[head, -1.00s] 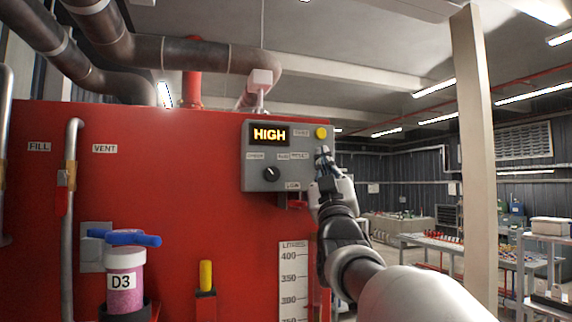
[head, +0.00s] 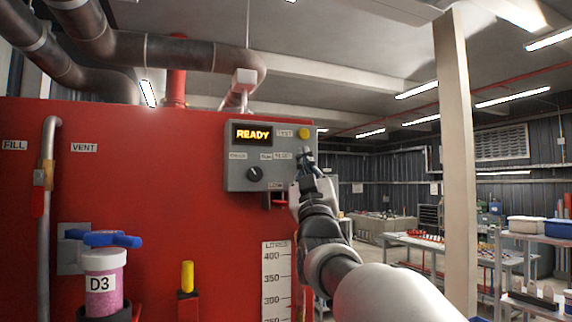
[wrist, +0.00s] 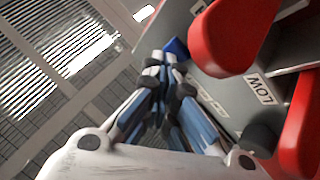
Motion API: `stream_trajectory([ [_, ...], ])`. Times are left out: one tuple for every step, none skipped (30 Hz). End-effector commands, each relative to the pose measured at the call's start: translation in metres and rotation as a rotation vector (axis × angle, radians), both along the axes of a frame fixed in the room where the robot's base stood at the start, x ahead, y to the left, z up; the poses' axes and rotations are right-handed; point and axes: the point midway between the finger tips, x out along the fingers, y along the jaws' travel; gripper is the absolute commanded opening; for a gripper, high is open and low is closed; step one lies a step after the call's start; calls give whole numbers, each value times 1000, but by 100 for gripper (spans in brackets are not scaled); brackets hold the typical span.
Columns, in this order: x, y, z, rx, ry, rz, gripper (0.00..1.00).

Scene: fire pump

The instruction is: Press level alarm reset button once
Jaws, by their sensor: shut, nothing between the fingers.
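The grey alarm control box (head: 240,186) is mounted on the red tank. Its display (head: 254,134) reads READY in lit orange letters. A yellow button (head: 305,133) by the TEST label is at the box's upper right, and a black knob (head: 254,174) is at its lower left. The RESET label (head: 282,155) shows just left of my gripper (head: 305,156), which is shut and covers the spot beside it. In the wrist view my shut fingertips (wrist: 158,62) are close to a blue part (wrist: 176,47) on the box. I cannot tell whether they touch.
The red tank (head: 150,170) fills the left side. A pink container marked D3 (head: 102,290) with a blue handle and a yellow-topped post (head: 187,276) stand in front. A pillar (head: 455,170) and workbenches (head: 425,243) are at right. Red parts (wrist: 235,35) flank the box in the wrist view.

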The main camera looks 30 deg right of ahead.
Motion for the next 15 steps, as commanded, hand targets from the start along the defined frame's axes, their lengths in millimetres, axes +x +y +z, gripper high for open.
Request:
stream_trajectory([
  [-1, 0, -1, 0, 1, 0, 0],
  [-1, 0, -1, 0, 1, 0, 0],
  [-3, 0, -2, 0, 1, -1, 0],
  [-4, 0, -2, 0, 1, -1, 0],
  [-6, 0, -3, -1, 2, 0, 0],
  [-8, 0, -3, 0, 2, 0, 0],
  [-10, 1, -3, -1, 2, 0, 0],
  [-12, 1, -3, -1, 1, -2, 0],
  [-14, 1, -3, -1, 1, -1, 0],
  [-16, 1, -3, -1, 1, -1, 0],
  [-17, 2, -3, -1, 1, 0, 0],
  [-18, 2, -3, -1, 2, 0, 0],
  [-19, 2, -3, 0, 2, 0, 0],
  [-19, 2, -3, 0, 2, 0, 0],
  [-19, 2, -2, 0, 2, 0, 0],
])
